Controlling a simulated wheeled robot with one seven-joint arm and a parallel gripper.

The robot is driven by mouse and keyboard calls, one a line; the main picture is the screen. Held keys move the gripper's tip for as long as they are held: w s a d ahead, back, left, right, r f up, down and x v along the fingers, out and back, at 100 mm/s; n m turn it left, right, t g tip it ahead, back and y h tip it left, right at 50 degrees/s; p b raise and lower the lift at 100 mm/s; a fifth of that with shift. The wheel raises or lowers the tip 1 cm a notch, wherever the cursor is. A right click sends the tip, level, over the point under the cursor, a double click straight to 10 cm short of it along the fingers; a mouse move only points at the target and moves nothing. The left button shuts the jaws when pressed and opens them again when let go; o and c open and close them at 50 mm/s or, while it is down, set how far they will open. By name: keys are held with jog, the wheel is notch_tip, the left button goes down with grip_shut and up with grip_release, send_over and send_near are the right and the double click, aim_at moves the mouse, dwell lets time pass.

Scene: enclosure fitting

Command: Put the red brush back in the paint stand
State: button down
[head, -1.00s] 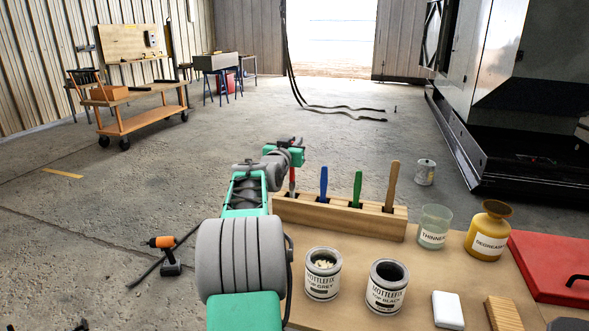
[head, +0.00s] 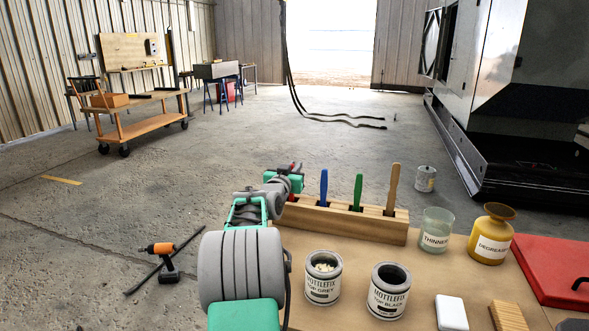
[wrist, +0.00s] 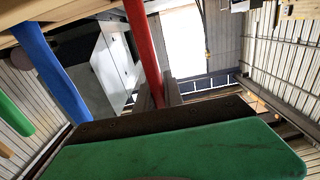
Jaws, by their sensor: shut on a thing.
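My gripper (head: 294,168) is low over the left end of the wooden paint stand (head: 345,225). It is shut on the handle of the red brush (head: 292,197), which shows as small red bits above and below the gripper. In the wrist view the red brush (wrist: 142,45) runs between my dark fingers (wrist: 159,92) toward the stand's wood (wrist: 60,12) at the top edge. Its lower end is hidden, so I cannot tell how deep it sits in the stand. The blue brush (head: 324,188), green brush (head: 357,192) and wooden-handled brush (head: 393,190) stand upright in the stand.
In front of the stand are a grey paint can (head: 323,278) and a black paint can (head: 388,290). To its right are a thinner jar (head: 436,231), a degreaser bottle (head: 491,235) and a red case (head: 555,270). A drill (head: 165,262) lies on the floor.

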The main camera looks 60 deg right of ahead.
jog(key=shift+f, duration=0.2)
jog(key=c, duration=1.5)
grip_release()
jog(key=shift+r, duration=0.15)
jog(key=shift+o, duration=0.2)
